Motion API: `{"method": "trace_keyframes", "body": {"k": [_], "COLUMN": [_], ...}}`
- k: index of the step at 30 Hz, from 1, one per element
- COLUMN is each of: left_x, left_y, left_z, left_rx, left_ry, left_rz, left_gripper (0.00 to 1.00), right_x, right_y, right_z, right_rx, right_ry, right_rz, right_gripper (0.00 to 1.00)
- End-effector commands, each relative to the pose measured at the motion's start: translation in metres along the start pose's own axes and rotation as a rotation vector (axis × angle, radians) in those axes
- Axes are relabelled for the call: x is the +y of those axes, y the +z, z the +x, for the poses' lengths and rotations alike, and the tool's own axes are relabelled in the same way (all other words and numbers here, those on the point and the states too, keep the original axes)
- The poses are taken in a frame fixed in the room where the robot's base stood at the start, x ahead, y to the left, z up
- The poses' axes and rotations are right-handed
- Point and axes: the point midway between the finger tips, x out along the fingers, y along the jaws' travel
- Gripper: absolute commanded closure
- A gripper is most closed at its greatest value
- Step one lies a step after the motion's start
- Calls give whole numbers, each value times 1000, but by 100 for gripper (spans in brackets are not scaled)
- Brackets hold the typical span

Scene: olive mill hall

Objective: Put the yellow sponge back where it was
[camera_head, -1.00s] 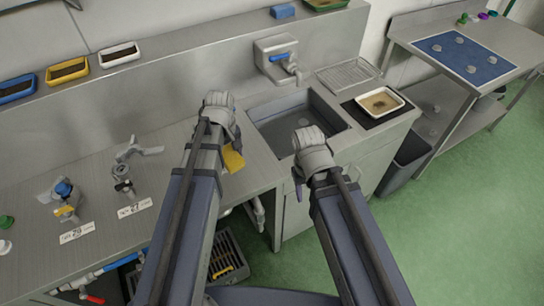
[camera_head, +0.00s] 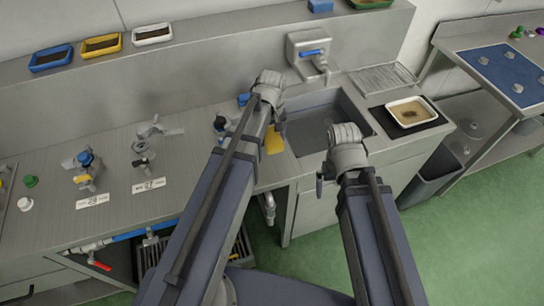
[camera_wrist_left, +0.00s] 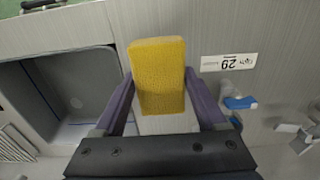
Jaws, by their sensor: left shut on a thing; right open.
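The yellow sponge (camera_head: 274,139) is held in my left gripper (camera_head: 273,128), over the steel counter just left of the sink. In the left wrist view the sponge (camera_wrist_left: 158,75) stands between the two purple fingers of my left gripper (camera_wrist_left: 158,92), clear of the sink basin. I cannot tell how high above the counter it is. My right gripper (camera_head: 321,184) is open and empty in front of the sink's front edge; its fingers are mostly hidden behind its own wrist.
The sink (camera_head: 310,128) has a wall tap (camera_head: 312,52) behind it. A white tray (camera_head: 411,111) stands to its right. Valves and number tags (camera_head: 148,186) line the counter at left.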

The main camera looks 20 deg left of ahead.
Motion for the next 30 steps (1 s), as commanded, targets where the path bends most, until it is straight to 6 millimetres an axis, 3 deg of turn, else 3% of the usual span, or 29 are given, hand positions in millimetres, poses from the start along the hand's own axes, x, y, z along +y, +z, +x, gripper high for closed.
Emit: {"method": "trace_keyframes", "body": {"k": [1, 9, 17, 27, 30], "left_x": [0, 0, 0, 0, 0], "left_y": [0, 0, 0, 0, 0], "left_z": [13, 52, 54, 90, 92], "left_rx": [0, 0, 0, 0, 0], "left_ry": [0, 0, 0, 0, 0], "left_rz": [0, -1, -1, -1, -1], "left_gripper": [71, 71, 71, 71, 71], "right_x": [-1, -5, -5, -9, -9], "right_y": [-1, -3, -3, -5, -5], "right_z": [13, 52, 54, 90, 92], "right_rx": [0, 0, 0, 0, 0], "right_ry": [0, 0, 0, 0, 0], "right_rz": [0, 1, 1, 1, 1], "right_gripper": [0, 0, 0, 0, 0]}}
